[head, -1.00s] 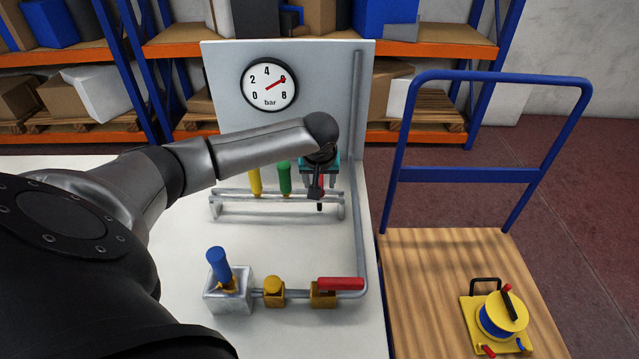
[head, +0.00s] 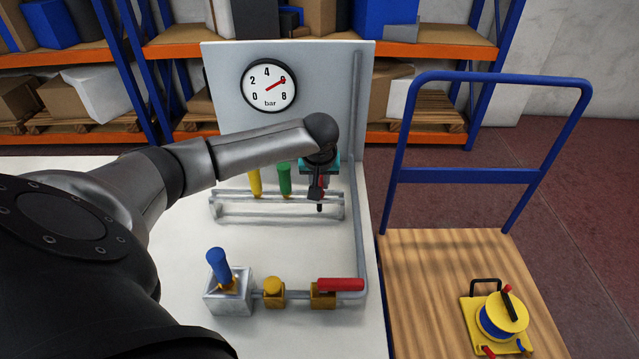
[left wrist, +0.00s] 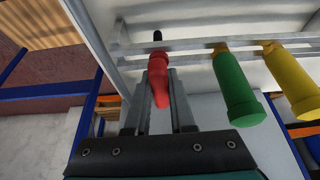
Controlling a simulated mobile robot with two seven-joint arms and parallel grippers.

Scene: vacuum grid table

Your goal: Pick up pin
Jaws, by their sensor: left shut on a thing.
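A red-handled pin (left wrist: 159,70) with a black tip is in the rack (head: 235,213), with its tip pointing down below the rails in the head view. My left gripper (left wrist: 160,95) is shut on the red handle, one finger on each side. In the head view the left gripper (head: 318,183) is at the right end of the rack and hides most of the red pin. A green pin (head: 285,180) and a yellow pin (head: 255,183) stand in the rack to its left. A blue pin (head: 220,265) stands tilted in a metal block. My right gripper is not in view.
The metal block (head: 226,300) joins a pipe with brass fittings (head: 273,292) and a red lever (head: 340,284). A panel with a pressure gauge (head: 269,85) stands behind the rack. A trolley (head: 430,290) carries a yellow cable reel (head: 503,314) to the right.

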